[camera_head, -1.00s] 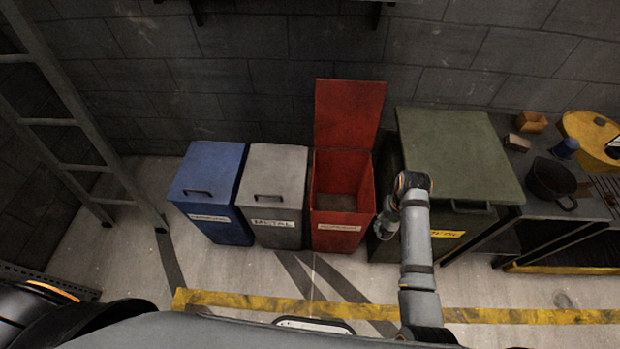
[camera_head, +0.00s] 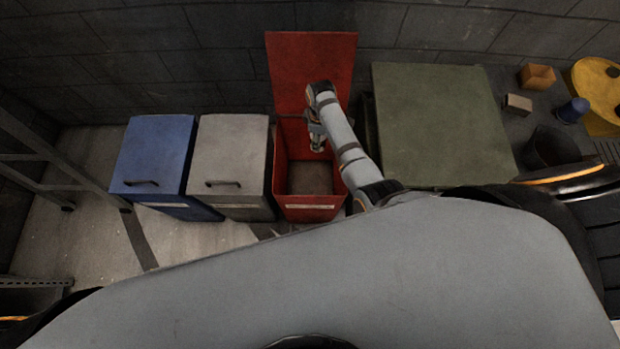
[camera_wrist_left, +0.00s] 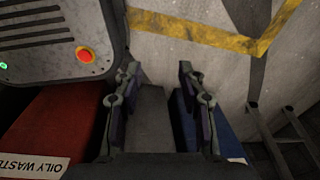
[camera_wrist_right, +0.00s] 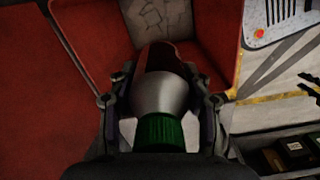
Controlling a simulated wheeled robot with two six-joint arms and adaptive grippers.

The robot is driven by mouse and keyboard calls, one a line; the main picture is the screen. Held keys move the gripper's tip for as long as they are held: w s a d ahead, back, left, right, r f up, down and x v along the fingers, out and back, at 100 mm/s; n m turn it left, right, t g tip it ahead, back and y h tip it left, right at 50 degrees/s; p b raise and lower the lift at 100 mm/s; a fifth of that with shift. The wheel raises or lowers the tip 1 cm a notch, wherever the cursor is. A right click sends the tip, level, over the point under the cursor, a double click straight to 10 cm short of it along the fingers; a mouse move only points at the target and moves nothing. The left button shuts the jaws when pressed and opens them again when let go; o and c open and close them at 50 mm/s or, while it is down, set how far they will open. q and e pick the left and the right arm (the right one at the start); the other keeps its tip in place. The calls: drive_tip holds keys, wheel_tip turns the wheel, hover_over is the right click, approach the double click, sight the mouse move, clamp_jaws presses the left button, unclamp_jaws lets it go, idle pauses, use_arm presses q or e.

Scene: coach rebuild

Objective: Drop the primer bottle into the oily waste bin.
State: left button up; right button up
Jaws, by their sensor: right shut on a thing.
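The primer bottle (camera_wrist_right: 160,95) has a silver body, a green cap and a dark red far end. My right gripper (camera_head: 317,142) is shut on it, with a finger on each side in the right wrist view. The oily waste bin (camera_head: 308,213) is red, and its lid (camera_head: 310,72) stands open against the wall. The gripper and bottle are over the bin's opening; I cannot tell how far they are above or below the rim. The bin's label shows in the left wrist view (camera_wrist_left: 34,163). My left gripper (camera_wrist_left: 159,78) is open and empty.
A grey bin (camera_head: 230,160) and a blue bin (camera_head: 155,155), both lidded, stand left of the red bin. A green bin (camera_head: 440,125) stands right of it. A bench with a yellow container (camera_head: 598,90) is at far right. A ladder (camera_head: 45,160) is at left.

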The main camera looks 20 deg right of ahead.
drive_tip(key=shift+w+a+f+n+b, duration=0.15)
drive_tip(key=shift+w+f+n, duration=0.1)
drive_tip(key=shift+f+n, duration=0.35)
drive_tip(key=shift+w+a+f+n+b, duration=0.15)
drive_tip(key=shift+w+f+n, duration=0.2)
drive_tip(key=shift+f, duration=0.3)
drive_tip(key=shift+f+n, duration=0.3)
drive_tip(key=shift+n, duration=0.35)
use_arm(q)
wheel_tip(320, 180, down, 8)
drive_tip(key=w+b, duration=0.1)
drive_tip(key=b, duration=0.5)
drive_tip(key=shift+w+d+b, duration=0.3)
drive_tip(key=shift+d+b, duration=0.1)
use_arm(e)
wheel_tip(320, 180, down, 6)
drive_tip(key=shift+r, duration=0.1)
drive_tip(key=o, duration=1.5)
